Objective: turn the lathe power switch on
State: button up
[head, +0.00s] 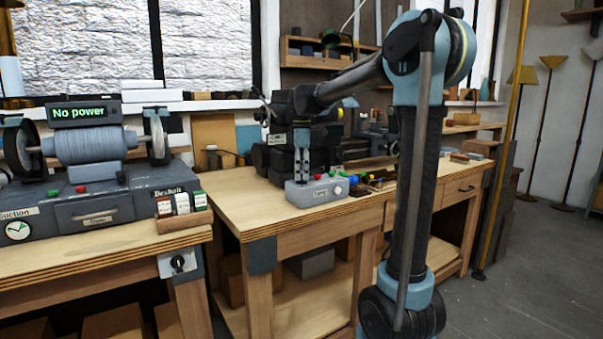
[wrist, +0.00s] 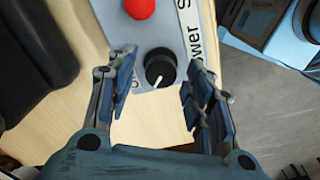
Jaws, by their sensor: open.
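The power switch is a black round knob (wrist: 160,68) with a white pointer line, on a pale grey panel. In the wrist view, part of a label reading "ower S" (wrist: 190,30) runs along its right. The pointer slants toward the lower left. My gripper (wrist: 161,60) is open, with one finger on each side of the knob; I cannot tell whether they touch it. In the head view, my gripper (head: 302,172) points down over a grey box (head: 316,195) on the right bench. The knob cannot be made out there.
A red dome button (wrist: 139,8) sits just beyond the knob. The left bench holds a machine with a "No power" display (head: 82,113) and another black knob (head: 178,262) on its front. Small parts (head: 375,182) lie right of the grey box.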

jog(key=c, duration=1)
jog(key=shift+c, duration=0.2)
jog(key=shift+m, duration=0.3)
jog(key=m, duration=0.3)
jog(key=shift+m, duration=0.4)
jog(key=m, duration=0.4)
jog(key=shift+w+m, duration=0.1)
jog(key=shift+m, duration=0.2)
jog(key=m, duration=0.4)
jog(key=shift+m, duration=0.3)
jog(key=m, duration=0.4)
jog(key=shift+m, duration=0.3)
